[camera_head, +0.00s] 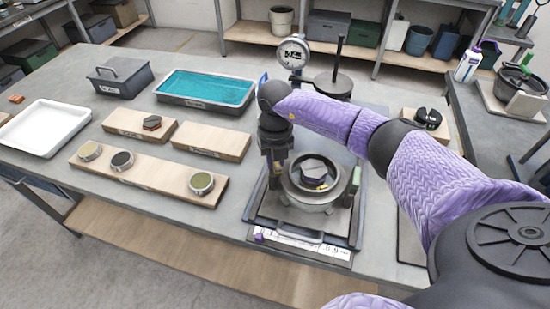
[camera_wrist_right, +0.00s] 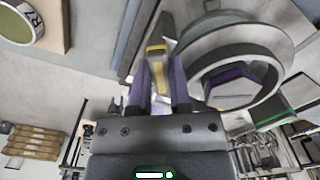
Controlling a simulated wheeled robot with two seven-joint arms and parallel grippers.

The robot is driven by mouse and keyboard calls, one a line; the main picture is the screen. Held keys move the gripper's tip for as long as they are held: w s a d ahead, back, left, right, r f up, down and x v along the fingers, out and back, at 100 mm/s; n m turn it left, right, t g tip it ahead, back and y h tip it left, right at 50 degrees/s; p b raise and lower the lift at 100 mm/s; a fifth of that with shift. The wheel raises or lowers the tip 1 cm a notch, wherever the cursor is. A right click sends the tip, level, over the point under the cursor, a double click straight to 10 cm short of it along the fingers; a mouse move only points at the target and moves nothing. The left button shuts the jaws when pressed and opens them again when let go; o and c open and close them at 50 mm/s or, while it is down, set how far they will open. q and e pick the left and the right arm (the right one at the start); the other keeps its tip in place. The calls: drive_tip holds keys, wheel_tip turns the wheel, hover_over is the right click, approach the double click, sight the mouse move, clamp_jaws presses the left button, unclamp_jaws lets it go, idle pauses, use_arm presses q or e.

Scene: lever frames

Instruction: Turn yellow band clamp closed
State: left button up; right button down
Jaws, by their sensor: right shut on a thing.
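A round metal vessel (camera_head: 312,190) with a wide rim and a dark hexagonal part inside stands on a dark-framed tray (camera_head: 285,235). My right gripper (camera_head: 276,166) points down at the vessel's left side. In the right wrist view, my right gripper (camera_wrist_right: 160,72) is shut on the yellow band clamp's lever (camera_wrist_right: 156,48), which stands up between the two fingers just beside the vessel's rim (camera_wrist_right: 228,62). In the head view the fingers mostly hide the lever. My left gripper is not in view.
A dial gauge (camera_head: 292,53) on a stand is behind the vessel. To the left are wooden blocks (camera_head: 211,141) with round discs, a teal tray (camera_head: 206,89), a white tray (camera_head: 44,128) and a grey box (camera_head: 121,76). Bare table lies at the front left.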

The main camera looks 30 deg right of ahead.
drive_tip(key=n, duration=0.3)
drive_tip(key=shift+d+n, duration=0.1)
drive_tip(key=shift+n, duration=0.2)
drive_tip(key=n+b, duration=0.1)
drive_tip(key=n, duration=0.2)
drive_tip(key=shift+n, duration=0.3)
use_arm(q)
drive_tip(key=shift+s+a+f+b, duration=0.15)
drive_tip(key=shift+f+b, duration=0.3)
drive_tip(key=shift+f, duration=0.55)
use_arm(e)
drive_tip(key=shift+n, duration=1.9)
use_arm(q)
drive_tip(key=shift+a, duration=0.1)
use_arm(e)
drive_tip(key=c, duration=0.8)
unclamp_jaws()
drive_tip(key=shift+c, duration=0.2)
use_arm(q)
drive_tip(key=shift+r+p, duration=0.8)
use_arm(e)
wheel_tip(320, 180, up, 10)
